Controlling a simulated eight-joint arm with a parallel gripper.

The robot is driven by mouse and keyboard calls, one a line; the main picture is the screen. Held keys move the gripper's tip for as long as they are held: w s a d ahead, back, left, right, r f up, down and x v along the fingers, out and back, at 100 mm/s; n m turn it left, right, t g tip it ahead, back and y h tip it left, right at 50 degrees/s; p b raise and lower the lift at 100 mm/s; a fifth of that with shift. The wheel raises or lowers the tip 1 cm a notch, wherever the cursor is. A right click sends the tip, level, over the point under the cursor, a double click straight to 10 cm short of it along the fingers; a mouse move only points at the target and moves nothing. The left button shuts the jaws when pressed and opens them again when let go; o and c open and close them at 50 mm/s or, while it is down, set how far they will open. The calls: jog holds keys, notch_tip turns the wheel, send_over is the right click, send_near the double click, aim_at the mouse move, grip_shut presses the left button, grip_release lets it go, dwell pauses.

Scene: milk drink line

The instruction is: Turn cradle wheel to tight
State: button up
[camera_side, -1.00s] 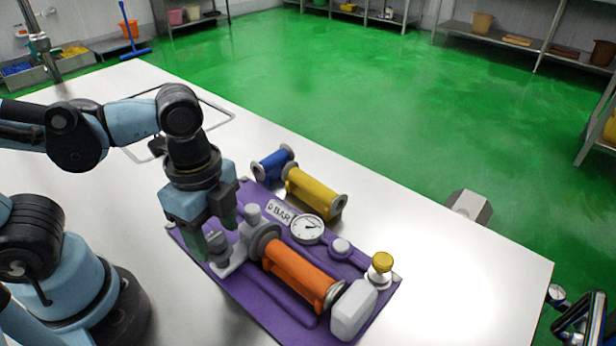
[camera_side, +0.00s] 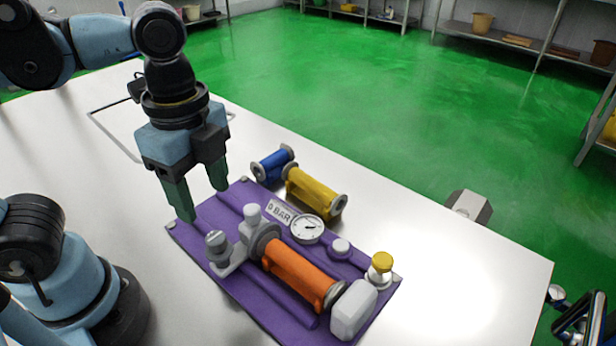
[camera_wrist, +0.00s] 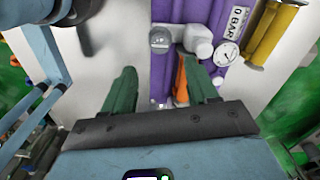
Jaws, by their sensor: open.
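The cradle wheel, which I take to be the small grey knob (camera_side: 216,241), stands at the left end of the grey cradle (camera_side: 236,262) on the purple mat. It also shows in the wrist view (camera_wrist: 160,41), beyond my fingertips. An orange cylinder (camera_side: 295,275) lies in the cradle, partly hidden by a finger in the wrist view. My gripper (camera_side: 203,204) is open and empty, raised above the mat's left end, apart from the knob. Both green fingers point down. Whether the knob is tight cannot be told.

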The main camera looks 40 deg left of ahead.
jog(key=shift+r, duration=1.9)
jog(key=w+a+f+n+t, duration=0.7)
jog(key=w+a+n, duration=0.1)
jog(key=n, duration=0.7)
jog(key=shift+w+a+f, duration=0.25)
jog(key=shift+w+f, duration=0.05)
jog(key=shift+w, duration=0.45)
